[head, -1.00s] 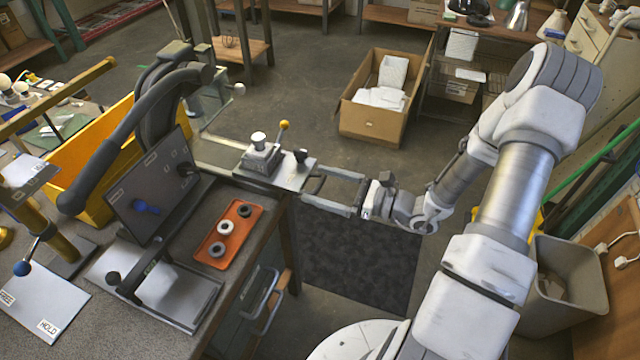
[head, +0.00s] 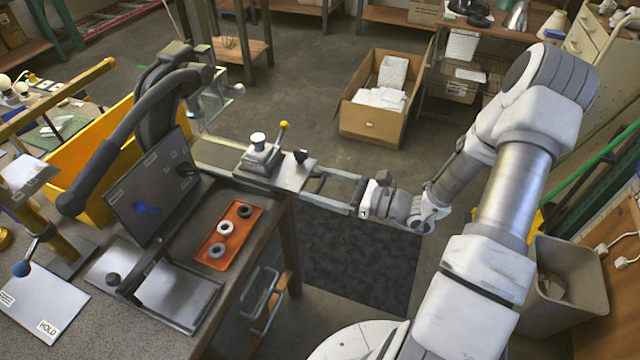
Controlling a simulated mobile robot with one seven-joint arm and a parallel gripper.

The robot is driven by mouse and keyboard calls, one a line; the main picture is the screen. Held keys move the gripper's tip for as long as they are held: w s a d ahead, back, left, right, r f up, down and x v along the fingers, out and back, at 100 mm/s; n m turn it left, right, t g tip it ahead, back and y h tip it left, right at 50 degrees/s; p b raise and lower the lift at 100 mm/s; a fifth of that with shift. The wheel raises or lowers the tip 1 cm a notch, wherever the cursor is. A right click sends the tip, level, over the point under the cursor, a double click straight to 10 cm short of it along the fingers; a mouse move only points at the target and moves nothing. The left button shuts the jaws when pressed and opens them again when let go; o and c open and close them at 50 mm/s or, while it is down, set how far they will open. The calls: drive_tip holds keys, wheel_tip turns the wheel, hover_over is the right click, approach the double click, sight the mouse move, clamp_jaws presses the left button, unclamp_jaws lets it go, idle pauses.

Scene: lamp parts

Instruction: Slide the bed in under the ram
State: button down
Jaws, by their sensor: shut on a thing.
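The bed is a flat metal plate (head: 297,174) at the workbench's far right corner. It carries a grey block fixture (head: 262,158) with a white round part on top, a yellow-knobbed lever and a dark knob beside it. A handle frame (head: 335,174) sticks out to the right from the plate. My gripper (head: 360,195) is shut on the outer end of this handle; the fingertips are small and hard to make out. The dark grey press (head: 160,120) with its long lever stands left of the bed. I cannot make out its ram behind the lever and panel.
A dark panel (head: 150,190) stands in front of the press. An orange tray (head: 228,235) with several rings lies on the bench. A yellow bin (head: 95,165) is behind at left. A cardboard box (head: 372,122) stands on the floor beyond; a dark mat (head: 355,255) lies below my gripper.

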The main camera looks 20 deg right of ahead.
sight(273, 173)
drive_tip(key=x, duration=1.2)
drive_tip(key=shift+s+a+f, duration=0.1)
drive_tip(key=shift+a, duration=0.2)
unclamp_jaws()
drive_tip(key=shift+s+d, duration=0.25)
drive_tip(key=shift+d, duration=0.2)
drive_tip(key=v, duration=1.6)
drive_tip(key=shift+d+p, duration=0.25)
drive_tip(key=shift+p, duration=0.2)
drive_tip(key=shift+s, duration=0.1)
